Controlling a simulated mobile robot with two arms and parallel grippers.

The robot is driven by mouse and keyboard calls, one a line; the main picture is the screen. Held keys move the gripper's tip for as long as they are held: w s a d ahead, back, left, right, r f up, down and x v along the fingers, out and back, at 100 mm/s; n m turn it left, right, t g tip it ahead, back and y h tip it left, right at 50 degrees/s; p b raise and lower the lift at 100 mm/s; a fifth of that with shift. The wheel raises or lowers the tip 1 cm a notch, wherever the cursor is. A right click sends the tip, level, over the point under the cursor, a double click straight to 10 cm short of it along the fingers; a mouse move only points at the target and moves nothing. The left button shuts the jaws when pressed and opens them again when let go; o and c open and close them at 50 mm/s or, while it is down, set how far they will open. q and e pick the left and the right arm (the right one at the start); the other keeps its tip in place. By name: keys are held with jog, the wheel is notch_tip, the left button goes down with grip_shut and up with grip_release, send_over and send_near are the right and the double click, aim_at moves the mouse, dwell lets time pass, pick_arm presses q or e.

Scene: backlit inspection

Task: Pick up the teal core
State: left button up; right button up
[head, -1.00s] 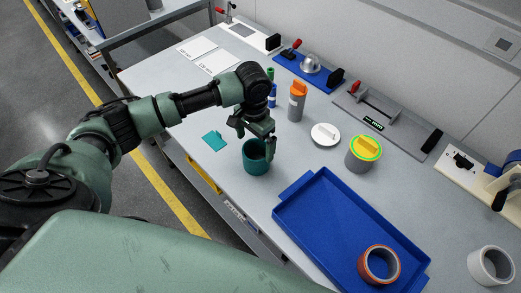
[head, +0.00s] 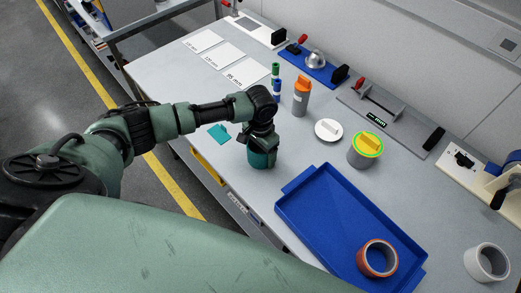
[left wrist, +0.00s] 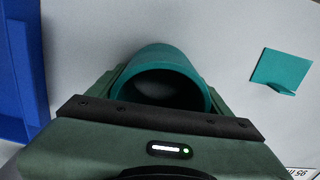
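The teal core (head: 262,160) is a hollow cylinder standing upright on the grey bench, left of the blue tray. My left gripper (head: 262,142) is down over it from above and hides its top in the head view. In the left wrist view the open mouth of the core (left wrist: 165,58) lies between the fingers of my left gripper (left wrist: 163,92), one on each side. The fingers are close to its wall, and I cannot tell whether they press on it. My right gripper is not in view.
A teal plate (head: 219,133) with a raised tab lies just left of the core. The blue tray (head: 318,222) holds an orange-red ring (head: 362,262). A grey canister with a yellow top (head: 367,148), a white lid (head: 328,131) and an orange-capped bottle (head: 301,98) stand behind.

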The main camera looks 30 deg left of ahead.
pick_arm(q)
jog(key=c, duration=0.8)
jog(key=shift+r, duration=0.1)
